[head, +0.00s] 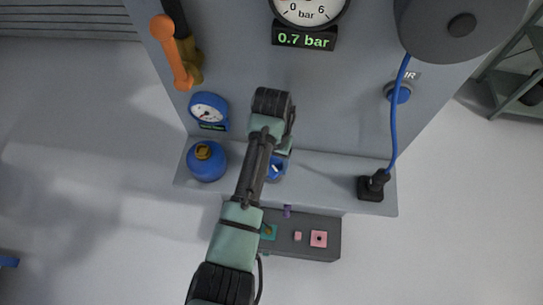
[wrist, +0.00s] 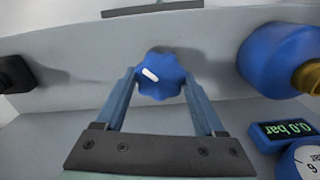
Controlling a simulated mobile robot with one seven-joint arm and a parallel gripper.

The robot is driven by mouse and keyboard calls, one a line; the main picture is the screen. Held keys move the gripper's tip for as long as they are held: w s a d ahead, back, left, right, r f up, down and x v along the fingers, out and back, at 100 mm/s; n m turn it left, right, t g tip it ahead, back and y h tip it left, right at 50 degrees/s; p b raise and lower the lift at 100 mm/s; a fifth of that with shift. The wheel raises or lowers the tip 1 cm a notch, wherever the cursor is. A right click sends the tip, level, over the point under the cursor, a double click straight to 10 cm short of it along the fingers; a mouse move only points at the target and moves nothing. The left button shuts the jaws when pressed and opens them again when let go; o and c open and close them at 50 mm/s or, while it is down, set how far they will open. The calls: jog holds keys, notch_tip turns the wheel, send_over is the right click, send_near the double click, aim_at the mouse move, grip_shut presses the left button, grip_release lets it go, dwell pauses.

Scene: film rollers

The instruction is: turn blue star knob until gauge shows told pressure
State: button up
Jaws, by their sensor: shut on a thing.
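The blue star knob (wrist: 160,75) sits between my fingers in the wrist view, with a white pointer mark on its face. In the head view a part of the knob (head: 276,169) shows beside my arm, low on the grey panel. My gripper (wrist: 158,82) is shut on the knob, one finger on each side. In the head view my arm hides most of the gripper. The large gauge (head: 308,8) is cut off at the top edge. Its display (head: 305,38) reads 0.7 bar in green.
A small blue gauge (head: 209,111) and a blue bottle with a brass top (head: 207,161) stand left of my arm. The small gauge's display (wrist: 284,131) reads 0.0 bar. An orange lever (head: 173,52) is upper left. A blue cable (head: 397,120) runs to a black plug (head: 373,187) at right.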

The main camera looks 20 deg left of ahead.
jog(key=shift+m+p, duration=0.55)
jog(key=shift+m, duration=0.55)
jog(key=o, duration=1.3)
jog(key=shift+o, duration=0.2)
notch_tip(320, 180, up, 13)
jog(key=p, duration=0.2)
